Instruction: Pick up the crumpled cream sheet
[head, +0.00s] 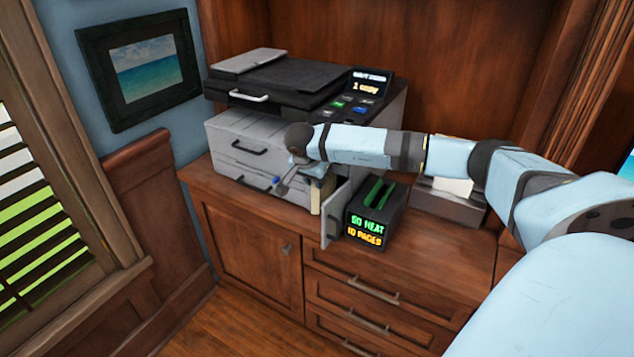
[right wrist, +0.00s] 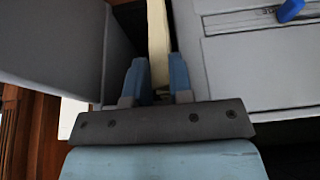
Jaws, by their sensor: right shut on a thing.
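My right gripper (head: 318,180) is at the right end of the copier's front, beside an open grey door. In the right wrist view my two blue fingers (right wrist: 158,82) are shut on the crumpled cream sheet (right wrist: 158,40), which shows as a narrow cream strip running away between them. In the head view a small part of the cream sheet (head: 315,199) shows just below my gripper, by the door opening. The rest of the sheet is hidden, so I cannot tell whether it is free of the copier. My left gripper is not in view.
The grey copier (head: 240,140) stands on a wood cabinet (head: 240,235). Its open door (head: 334,213) stands out close to my gripper, and a blue-tipped lever (head: 276,181) is to the left. A dark box with lit text (head: 372,222) is right of the door.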

